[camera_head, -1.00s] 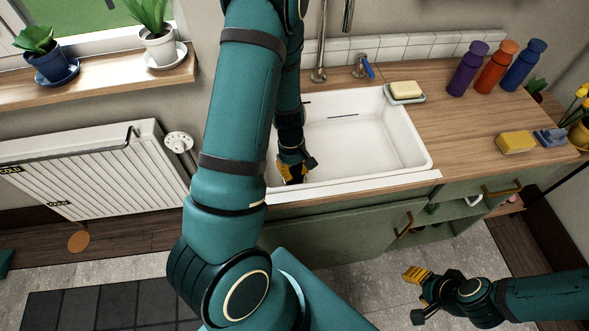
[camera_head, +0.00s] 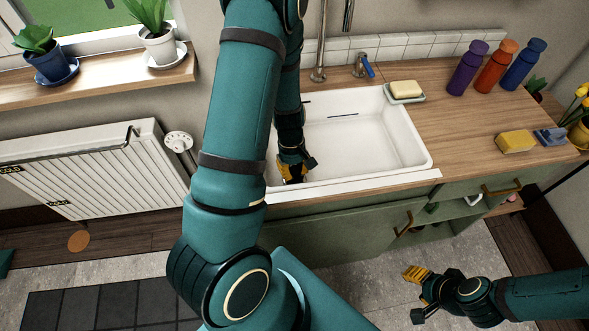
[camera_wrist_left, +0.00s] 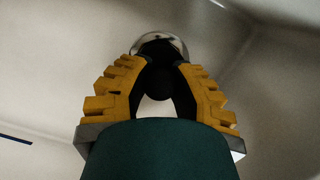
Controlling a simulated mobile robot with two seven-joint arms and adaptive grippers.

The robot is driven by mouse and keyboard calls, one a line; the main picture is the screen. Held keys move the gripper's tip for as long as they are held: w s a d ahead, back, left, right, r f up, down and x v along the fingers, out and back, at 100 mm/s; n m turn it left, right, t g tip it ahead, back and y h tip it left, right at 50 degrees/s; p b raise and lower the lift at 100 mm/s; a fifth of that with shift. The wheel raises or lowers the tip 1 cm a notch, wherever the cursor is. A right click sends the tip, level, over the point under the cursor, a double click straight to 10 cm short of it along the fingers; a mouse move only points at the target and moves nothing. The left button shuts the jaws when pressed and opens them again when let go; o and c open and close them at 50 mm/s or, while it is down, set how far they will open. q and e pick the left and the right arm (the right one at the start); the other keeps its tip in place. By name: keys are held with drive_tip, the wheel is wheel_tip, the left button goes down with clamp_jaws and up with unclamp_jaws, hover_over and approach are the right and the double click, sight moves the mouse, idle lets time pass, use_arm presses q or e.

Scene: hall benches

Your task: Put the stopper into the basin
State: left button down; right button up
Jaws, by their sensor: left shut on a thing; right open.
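The white basin (camera_head: 385,162) is set into the wooden counter. My left gripper (camera_head: 295,173) is down inside it, near its front left corner. In the left wrist view the yellow-padded fingers (camera_wrist_left: 160,62) are shut on the dark stopper (camera_wrist_left: 158,84), whose round knob shows between them. A shiny metal ring (camera_wrist_left: 173,40) shows just beyond the fingertips. My right gripper (camera_head: 415,296) is open and empty, low in front of the cabinet.
A tap (camera_head: 319,74) and blue-handled lever (camera_head: 363,67) stand behind the basin. A soap dish (camera_head: 407,95), several bottles (camera_head: 495,68) and a yellow sponge (camera_head: 516,142) are on the counter to the right. The basin's right half is clear.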

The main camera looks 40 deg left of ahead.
use_arm(q)
drive_tip(key=shift+f+b, duration=0.85)
drive_tip(key=shift+f, duration=0.25)
drive_tip(key=c, duration=0.8)
unclamp_jaws()
drive_tip(key=shift+r, duration=0.15)
wheel_tip(320, 180, up, 12)
drive_tip(key=a, duration=0.2)
drive_tip(key=shift+w, duration=0.4)
drive_tip(key=shift+f, duration=0.2)
drive_tip(key=shift+r, duration=0.1)
